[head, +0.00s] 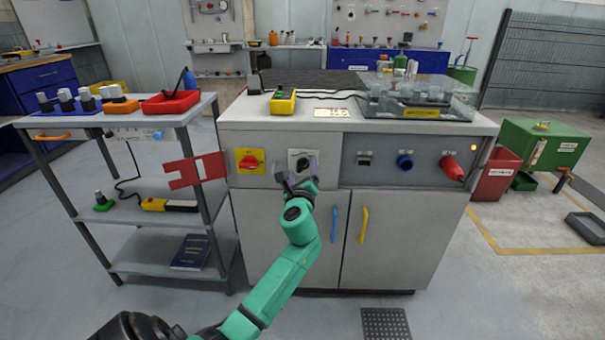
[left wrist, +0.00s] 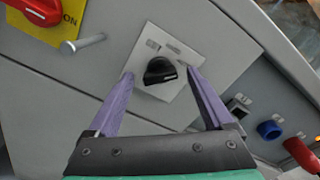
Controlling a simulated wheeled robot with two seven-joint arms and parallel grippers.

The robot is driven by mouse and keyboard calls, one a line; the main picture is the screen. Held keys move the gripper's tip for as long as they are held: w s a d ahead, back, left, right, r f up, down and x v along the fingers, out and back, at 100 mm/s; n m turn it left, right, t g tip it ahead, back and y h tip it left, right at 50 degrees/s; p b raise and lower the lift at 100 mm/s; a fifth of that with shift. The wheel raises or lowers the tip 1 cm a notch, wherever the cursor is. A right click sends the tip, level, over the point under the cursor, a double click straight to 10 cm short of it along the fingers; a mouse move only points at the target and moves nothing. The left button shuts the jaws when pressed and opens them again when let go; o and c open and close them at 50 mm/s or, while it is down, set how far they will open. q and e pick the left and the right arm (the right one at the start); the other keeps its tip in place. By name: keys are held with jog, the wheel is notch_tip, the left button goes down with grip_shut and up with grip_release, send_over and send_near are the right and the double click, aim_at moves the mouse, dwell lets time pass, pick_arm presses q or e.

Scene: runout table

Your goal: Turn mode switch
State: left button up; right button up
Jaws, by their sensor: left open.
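The mode switch is a black rotary knob (left wrist: 160,71) on a pale square plate (left wrist: 178,50) on the cabinet front. In the head view the plate (head: 301,155) shows just above my gripper, which partly covers it. My left gripper (head: 298,178) is at the switch, its arm reaching up from below. In the left wrist view its two purple fingers (left wrist: 158,74) are open, one on each side of the knob. A gap shows between the knob and each finger. Whether the fingertips touch the plate cannot be told. My right gripper is not seen.
A red switch on a yellow plate (head: 250,161) and a metal peg (left wrist: 83,44) are left of the mode switch. A blue connector (head: 405,161) and a red one (head: 451,168) are to the right. A red bracket (head: 196,170) sticks out at left, near the cart (head: 150,264).

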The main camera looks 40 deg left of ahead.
pick_arm(q)
jog(key=shift+a, duration=0.1)
jog(key=shift+c, duration=0.3)
grip_shut()
jog(key=shift+w, duration=0.1)
